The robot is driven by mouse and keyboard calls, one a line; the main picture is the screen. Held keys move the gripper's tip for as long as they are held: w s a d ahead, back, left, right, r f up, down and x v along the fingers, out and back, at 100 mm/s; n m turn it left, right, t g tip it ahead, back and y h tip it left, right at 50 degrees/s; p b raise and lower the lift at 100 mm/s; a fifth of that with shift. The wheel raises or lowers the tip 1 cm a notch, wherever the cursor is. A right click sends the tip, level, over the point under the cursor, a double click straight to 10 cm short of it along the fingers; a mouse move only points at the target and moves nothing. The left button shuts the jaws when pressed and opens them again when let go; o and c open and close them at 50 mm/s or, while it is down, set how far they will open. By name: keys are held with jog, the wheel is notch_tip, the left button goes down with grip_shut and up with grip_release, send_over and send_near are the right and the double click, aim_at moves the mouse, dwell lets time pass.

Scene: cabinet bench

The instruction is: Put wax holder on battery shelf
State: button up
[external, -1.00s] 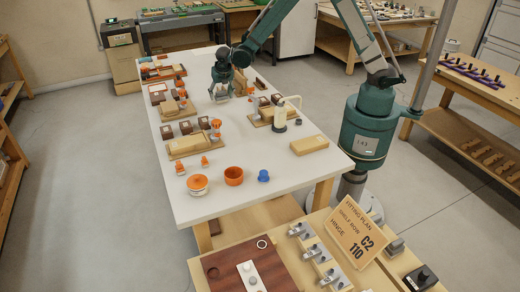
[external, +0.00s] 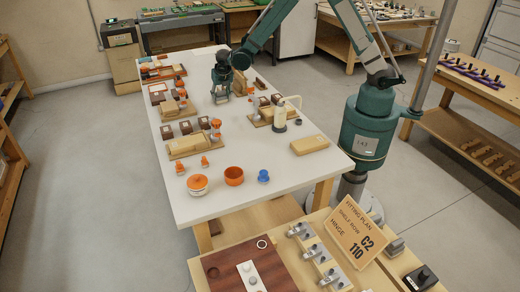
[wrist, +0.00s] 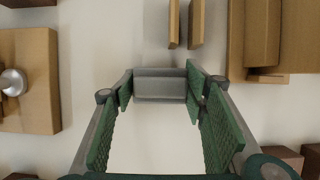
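My gripper (external: 222,97) is over the far part of the white bench, and its green-padded fingers (wrist: 160,92) stand wide apart in the wrist view. A plain grey block (wrist: 160,86) lies between the fingertips, its two ends at or very near the pads. I cannot tell whether it is pressed between them or only framed by them. No label shows which thing is the wax holder, so I cannot tell if this block is it. I also cannot single out the battery shelf.
The white bench (external: 240,200) carries a wooden block (external: 310,145), an orange bowl (external: 234,176), a blue piece (external: 263,176) and a cream dispenser (external: 280,117). Wooden fixtures flank my gripper, one at left (wrist: 30,100). Two thin slats (wrist: 196,25) stand just beyond it.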

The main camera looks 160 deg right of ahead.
aim_at(220, 92)
jog(key=shift+c, duration=0.8)
jog(key=shift+r, duration=0.15)
jog(key=shift+r+p, duration=0.85)
jog(key=shift+r, duration=4)
jog(key=shift+r, duration=0.1)
